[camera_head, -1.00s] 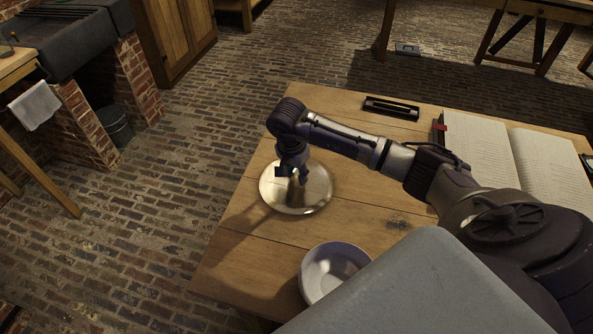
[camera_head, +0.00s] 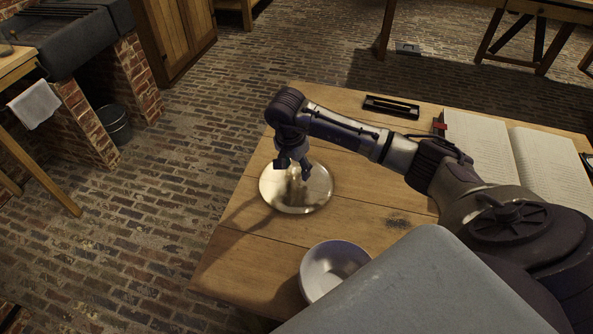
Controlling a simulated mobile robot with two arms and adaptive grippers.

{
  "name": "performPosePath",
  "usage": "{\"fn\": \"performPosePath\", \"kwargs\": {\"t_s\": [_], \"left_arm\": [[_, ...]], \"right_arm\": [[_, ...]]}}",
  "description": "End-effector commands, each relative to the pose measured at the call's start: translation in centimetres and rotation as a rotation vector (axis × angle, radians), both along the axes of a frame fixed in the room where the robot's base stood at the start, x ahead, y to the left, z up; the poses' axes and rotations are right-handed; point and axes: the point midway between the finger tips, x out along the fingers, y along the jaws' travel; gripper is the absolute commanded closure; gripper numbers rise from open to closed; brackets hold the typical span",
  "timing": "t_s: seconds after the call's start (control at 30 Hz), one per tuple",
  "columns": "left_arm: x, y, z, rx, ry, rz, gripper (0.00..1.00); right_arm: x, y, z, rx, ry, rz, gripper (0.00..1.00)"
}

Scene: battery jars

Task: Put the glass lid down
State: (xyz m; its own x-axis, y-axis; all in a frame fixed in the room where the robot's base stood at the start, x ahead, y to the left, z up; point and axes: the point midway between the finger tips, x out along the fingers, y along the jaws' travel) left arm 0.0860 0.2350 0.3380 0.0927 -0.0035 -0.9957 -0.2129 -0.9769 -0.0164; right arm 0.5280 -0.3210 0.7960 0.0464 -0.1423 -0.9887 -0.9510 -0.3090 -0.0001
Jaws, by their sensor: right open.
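The round glass lid (camera_head: 296,197) lies flat on the wooden table (camera_head: 240,256), near its left edge. My right gripper (camera_head: 293,172) is just above the lid, pointing down, with its fingers apart. A knob seems to show on the lid below the fingers, but it is small and blurred. I cannot tell whether a fingertip touches it. My left gripper is not in view.
A white bowl (camera_head: 330,268) stands at the table's front edge, close to the lid. An open book (camera_head: 520,160) lies to the right, and a dark pen tray (camera_head: 391,107) lies at the back. The table between lid and pen tray is mostly clear.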

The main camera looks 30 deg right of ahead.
Motion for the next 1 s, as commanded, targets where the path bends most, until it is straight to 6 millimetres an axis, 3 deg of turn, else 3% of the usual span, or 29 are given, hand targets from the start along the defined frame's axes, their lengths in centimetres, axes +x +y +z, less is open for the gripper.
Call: {"fn": "performPosePath", "kwargs": {"t_s": [0.2, 0.43, 0.6, 1.0], "left_arm": [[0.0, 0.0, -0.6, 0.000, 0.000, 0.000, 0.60], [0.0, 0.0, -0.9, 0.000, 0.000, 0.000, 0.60], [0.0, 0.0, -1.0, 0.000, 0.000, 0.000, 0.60], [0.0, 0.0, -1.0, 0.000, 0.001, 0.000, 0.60]], "right_arm": [[-0.1, 0.6, 4.8, -0.002, -0.006, 0.001, 0.44], [-0.3, 1.2, 8.6, 0.000, -0.002, -0.001, 0.44], [-0.5, 1.4, 9.7, -0.001, 0.000, -0.001, 0.44], [-0.5, 1.4, 9.8, 0.000, 0.001, -0.001, 0.44]]}}
